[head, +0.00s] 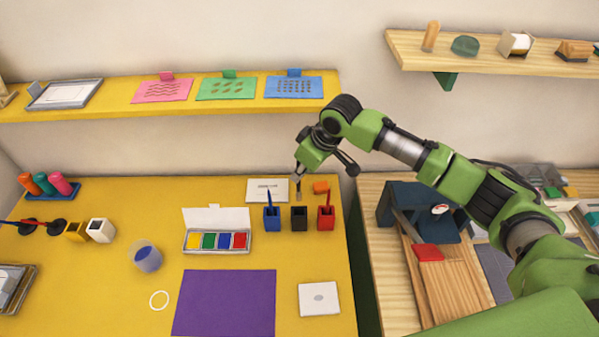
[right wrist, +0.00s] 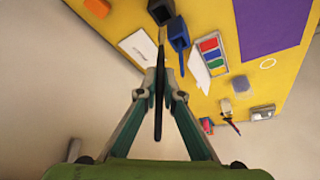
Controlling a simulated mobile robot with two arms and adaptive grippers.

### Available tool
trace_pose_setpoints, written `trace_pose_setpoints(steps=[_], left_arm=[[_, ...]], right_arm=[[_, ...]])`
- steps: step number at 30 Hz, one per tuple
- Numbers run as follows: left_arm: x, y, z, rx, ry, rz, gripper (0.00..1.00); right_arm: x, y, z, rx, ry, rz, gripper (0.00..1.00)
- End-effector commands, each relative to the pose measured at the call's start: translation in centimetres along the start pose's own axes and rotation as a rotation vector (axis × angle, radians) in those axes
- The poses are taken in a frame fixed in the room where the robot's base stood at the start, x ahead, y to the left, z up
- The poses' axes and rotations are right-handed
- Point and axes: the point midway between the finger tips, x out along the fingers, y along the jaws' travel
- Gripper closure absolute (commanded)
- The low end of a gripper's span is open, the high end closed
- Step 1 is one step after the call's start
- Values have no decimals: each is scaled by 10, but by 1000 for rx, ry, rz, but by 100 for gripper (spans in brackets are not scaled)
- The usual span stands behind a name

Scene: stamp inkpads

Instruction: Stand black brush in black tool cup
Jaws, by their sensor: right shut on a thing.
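My right gripper (head: 298,178) is shut on the black brush, above the black tool cup (head: 299,218). In the right wrist view the black brush (right wrist: 158,110) is a long dark handle between the fingers (right wrist: 160,78), with its lighter end pointing towards the black tool cup (right wrist: 161,10). In the head view the brush's lower end (head: 298,197) shows just above the cup's mouth; whether it has entered the cup is hard to tell. The cup stands upright on the yellow table. My left gripper is not in view.
A blue cup (head: 271,218) with a blue brush and a red cup (head: 326,217) with a red brush flank the black cup closely. A white card (head: 267,186) and orange block (head: 321,187) lie behind. A paint box (head: 217,240) stands left; the purple sheet (head: 225,303) is in front.

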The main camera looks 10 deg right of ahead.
Motion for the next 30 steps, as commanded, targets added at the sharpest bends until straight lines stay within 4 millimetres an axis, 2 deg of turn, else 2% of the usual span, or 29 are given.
trace_pose_setpoints(steps=[1,17,30], left_arm=[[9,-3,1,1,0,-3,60],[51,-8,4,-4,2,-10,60],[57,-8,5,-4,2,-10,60]], right_arm=[[7,0,3,0,0,1,100],[39,1,17,0,1,1,100],[69,0,29,2,0,0,100]])
